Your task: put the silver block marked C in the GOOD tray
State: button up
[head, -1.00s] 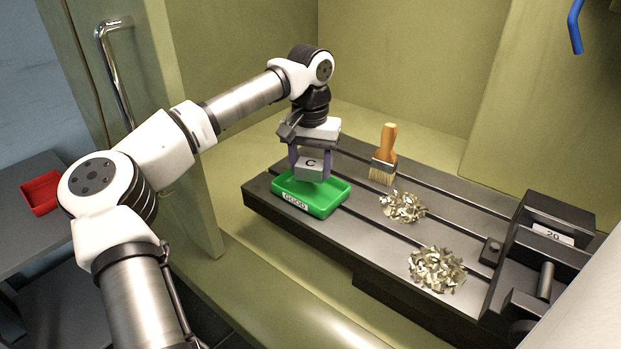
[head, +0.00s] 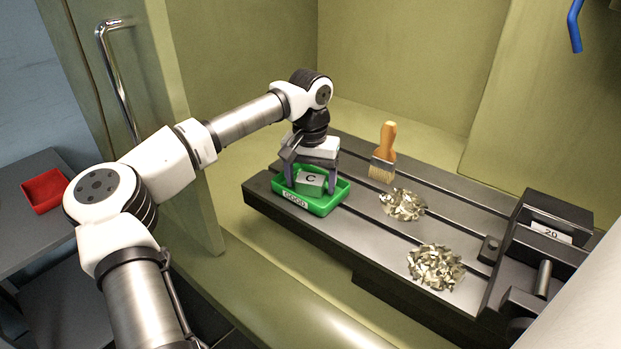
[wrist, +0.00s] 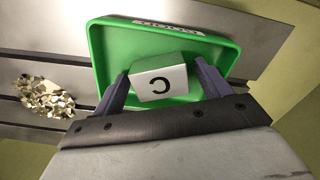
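The silver block marked C (head: 310,184) sits inside the green GOOD tray (head: 322,211), between my fingers. The wrist view also shows the block (wrist: 158,82), with its C face toward the camera, and the green tray (wrist: 97,50) around it. My gripper (head: 311,184) is lowered into the tray with one purple finger on each side of the block. In the wrist view my gripper (wrist: 163,72) is open, with small gaps between the fingers and the block. The block's underside is hidden.
The tray stands at the left end of a dark slotted machine table (head: 350,222). A brush (head: 385,155) stands behind two piles of metal chips (head: 403,204) (head: 435,267). A vise (head: 548,240) is at the right. A red tray (head: 44,190) lies outside, at the left.

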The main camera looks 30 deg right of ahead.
aim_at(311, 179)
notch_tip(311, 179, up, 12)
jog(key=b, duration=0.1)
jog(key=shift+r, duration=0.15)
dwell(0.4)
